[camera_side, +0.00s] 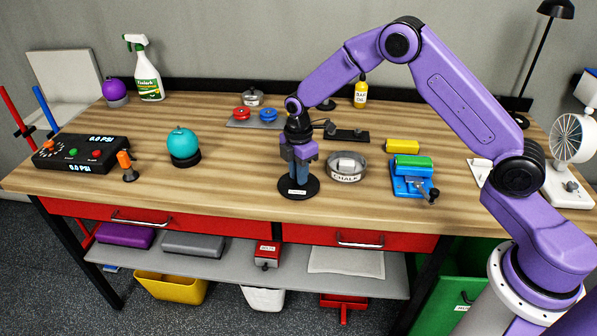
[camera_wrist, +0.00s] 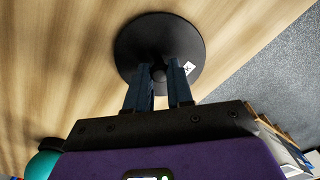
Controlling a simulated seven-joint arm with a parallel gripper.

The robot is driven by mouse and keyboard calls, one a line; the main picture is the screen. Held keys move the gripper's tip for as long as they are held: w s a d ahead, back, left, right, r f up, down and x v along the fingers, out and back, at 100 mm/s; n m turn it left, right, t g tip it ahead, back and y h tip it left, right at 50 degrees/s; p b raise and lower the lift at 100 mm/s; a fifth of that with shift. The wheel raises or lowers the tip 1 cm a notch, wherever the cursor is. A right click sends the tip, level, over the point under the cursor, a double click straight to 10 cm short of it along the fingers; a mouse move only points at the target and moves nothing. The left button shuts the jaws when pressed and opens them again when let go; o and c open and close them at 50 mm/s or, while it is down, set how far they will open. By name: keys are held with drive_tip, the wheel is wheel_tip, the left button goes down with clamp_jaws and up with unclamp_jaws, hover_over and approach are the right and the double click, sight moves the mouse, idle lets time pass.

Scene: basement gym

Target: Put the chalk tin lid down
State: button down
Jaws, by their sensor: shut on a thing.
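The chalk tin lid (camera_side: 284,187) is a flat black disc with a small white label on its front edge. It also shows in the wrist view as a dark round disc (camera_wrist: 140,35) with a central knob. My gripper (camera_side: 298,184) points straight down over it, and its fingers (camera_wrist: 159,70) are shut on the knob. The lid looks level, at or very near the wooden bench top; I cannot tell whether it touches. The chalk tin (camera_side: 346,175), a grey round tin marked CHALK, stands open just to the right with a pale block inside.
The bench top (camera_side: 235,195) is clear left and front of the lid. A teal round object (camera_side: 183,143) on a black base stands left. A blue and green device (camera_side: 411,178) and a yellow block (camera_side: 402,146) are right of the tin. Red and blue knobs (camera_side: 255,115) are behind.

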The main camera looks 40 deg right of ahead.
drive_tip(key=shift+f, duration=0.15)
drive_tip(key=c, duration=1)
unclamp_jaws()
wheel_tip(320, 180, up, 12)
drive_tip(key=shift+r, duration=0.25)
drive_tip(key=s+a+r+m, duration=0.1)
drive_tip(key=s+a+r, duration=0.15)
drive_tip(key=s, duration=0.75)
drive_tip(key=s+a+r+m, duration=0.1)
drive_tip(key=s+r+m, duration=0.15)
drive_tip(key=s, duration=0.75)
drive_tip(key=s+d+m, duration=0.1)
drive_tip(key=s+d, duration=0.2)
drive_tip(key=s, duration=0.6)
drive_tip(key=s+d+f+m, duration=0.1)
drive_tip(key=s+d, duration=0.3)
drive_tip(key=s, duration=0.5)
drive_tip(key=shift+d, duration=0.2)
